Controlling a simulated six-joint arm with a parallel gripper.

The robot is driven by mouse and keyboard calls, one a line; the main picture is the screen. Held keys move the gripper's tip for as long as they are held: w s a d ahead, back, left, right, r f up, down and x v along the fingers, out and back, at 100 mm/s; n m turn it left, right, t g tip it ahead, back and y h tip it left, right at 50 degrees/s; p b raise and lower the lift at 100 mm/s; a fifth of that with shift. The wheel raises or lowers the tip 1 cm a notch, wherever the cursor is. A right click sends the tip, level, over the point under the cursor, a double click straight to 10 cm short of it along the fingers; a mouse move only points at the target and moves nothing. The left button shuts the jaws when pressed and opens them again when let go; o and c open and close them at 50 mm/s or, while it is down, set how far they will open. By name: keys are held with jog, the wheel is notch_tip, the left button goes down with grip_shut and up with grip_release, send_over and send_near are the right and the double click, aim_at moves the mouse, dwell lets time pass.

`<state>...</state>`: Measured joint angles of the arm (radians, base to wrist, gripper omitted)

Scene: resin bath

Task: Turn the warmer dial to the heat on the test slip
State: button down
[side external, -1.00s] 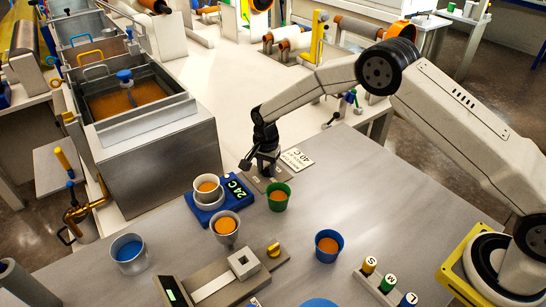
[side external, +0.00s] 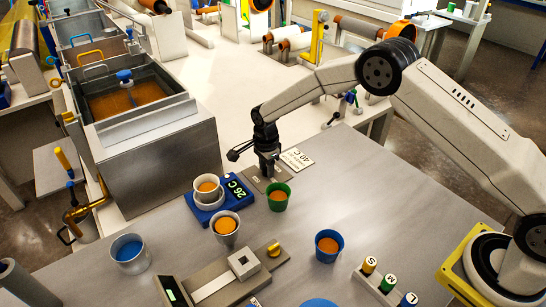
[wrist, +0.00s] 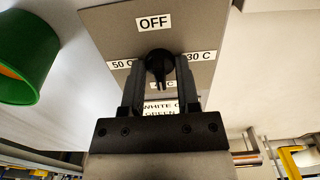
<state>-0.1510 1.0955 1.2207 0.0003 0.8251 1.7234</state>
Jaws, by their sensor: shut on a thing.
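My gripper (side external: 268,174) points down at the dial plate (side external: 252,181). In the wrist view my gripper (wrist: 158,75) is shut on the black dial (wrist: 158,60), one finger on each side. The plate is marked OFF, 50 C and 30 C; a label between my fingers is partly hidden. I cannot tell exactly where the dial's pointer aims.
A green cup (side external: 278,202) stands close to the dial plate and also shows in the wrist view (wrist: 25,60). The table's middle right is clear.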

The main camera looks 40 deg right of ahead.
jog(key=c, duration=0.7)
grip_release()
jog(key=shift+r, duration=0.1)
jog(key=shift+r, duration=3.85)
jog(key=shift+d, duration=0.1)
jog(key=s+d+r+n+t, duration=0.1)
jog(key=s+d+r+n, duration=0.1)
jog(key=s+n, duration=0.4)
jog(key=s+d+r+n, duration=0.2)
jog(key=s+n, duration=0.4)
jog(key=s, duration=0.6)
jog(key=s+d+r+n+t, duration=0.1)
jog(key=s+d+n, duration=0.3)
jog(key=s, duration=0.6)
jog(key=shift+d+r+n+t, duration=0.15)
jog(key=shift+r+n+t, duration=0.15)
jog(key=shift+r+n, duration=0.55)
